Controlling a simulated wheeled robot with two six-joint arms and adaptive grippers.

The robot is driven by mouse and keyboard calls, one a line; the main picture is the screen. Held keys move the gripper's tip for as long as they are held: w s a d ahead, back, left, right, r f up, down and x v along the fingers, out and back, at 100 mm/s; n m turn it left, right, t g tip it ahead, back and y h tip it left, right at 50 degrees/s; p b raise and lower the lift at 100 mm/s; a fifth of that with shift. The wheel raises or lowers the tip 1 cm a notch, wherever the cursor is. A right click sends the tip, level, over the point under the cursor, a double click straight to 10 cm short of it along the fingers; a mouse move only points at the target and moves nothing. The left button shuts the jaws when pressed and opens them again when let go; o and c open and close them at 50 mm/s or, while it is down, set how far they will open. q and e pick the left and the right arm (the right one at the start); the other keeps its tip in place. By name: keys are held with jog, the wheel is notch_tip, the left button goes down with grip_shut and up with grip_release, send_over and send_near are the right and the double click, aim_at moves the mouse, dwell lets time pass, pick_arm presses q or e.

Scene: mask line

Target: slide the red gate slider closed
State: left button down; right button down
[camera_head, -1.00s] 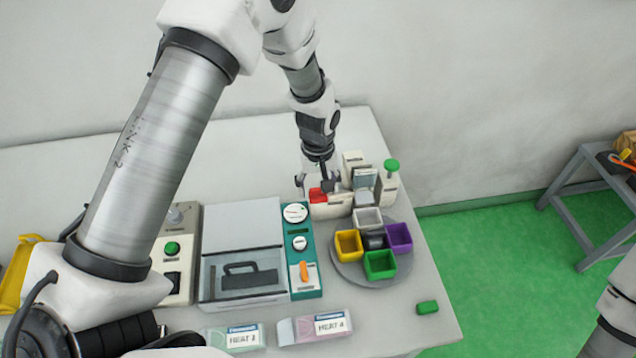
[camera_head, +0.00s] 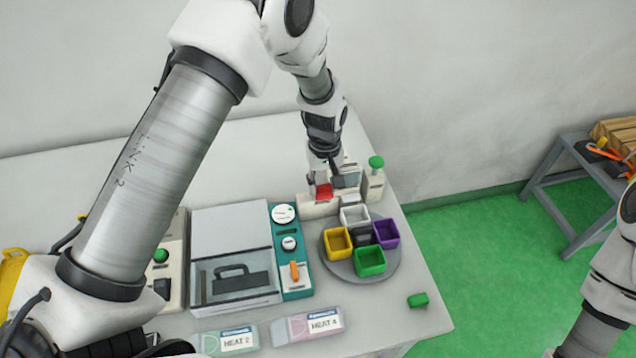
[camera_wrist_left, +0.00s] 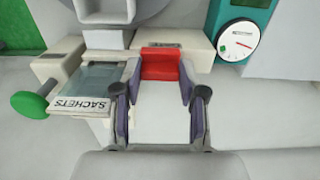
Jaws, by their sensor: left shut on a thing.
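The red gate slider (camera_head: 324,190) sits on the low white housing (camera_head: 316,208) at the back right of the table. It also shows near the top centre of the left wrist view (camera_wrist_left: 160,64). My left gripper (camera_head: 327,180) reaches down from above. In the left wrist view its two fingers (camera_wrist_left: 157,85) stand on either side of the red slider, shut on it. The SACHETS box (camera_wrist_left: 95,92) is close beside the slider, to its left in that view. The fingertip contact is partly hidden in the head view. My right gripper is out of view.
The round tray (camera_head: 337,270) with several coloured cups stands in front of the housing. A green-capped dispenser (camera_head: 376,163) is to the right, a teal panel (camera_head: 290,276) to the left.

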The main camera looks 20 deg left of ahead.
aim_at(323, 186)
pick_arm(q)
jog(key=c, duration=0.6)
grip_release()
jog(key=shift+w, duration=0.15)
jog(key=shift+c, duration=0.2)
jog(key=shift+a, duration=0.1)
jog(key=shift+w+r, duration=0.1)
jog(key=shift+r, duration=0.1)
jog(key=shift+w+r, duration=0.1)
jog(key=shift+r, duration=0.25)
jog(key=r, duration=0.7)
jog(key=shift+s+d, duration=0.3)
jog(key=shift+a+f, duration=0.1)
jog(key=shift+a, duration=0.25)
jog(key=shift+s+d, duration=0.1)
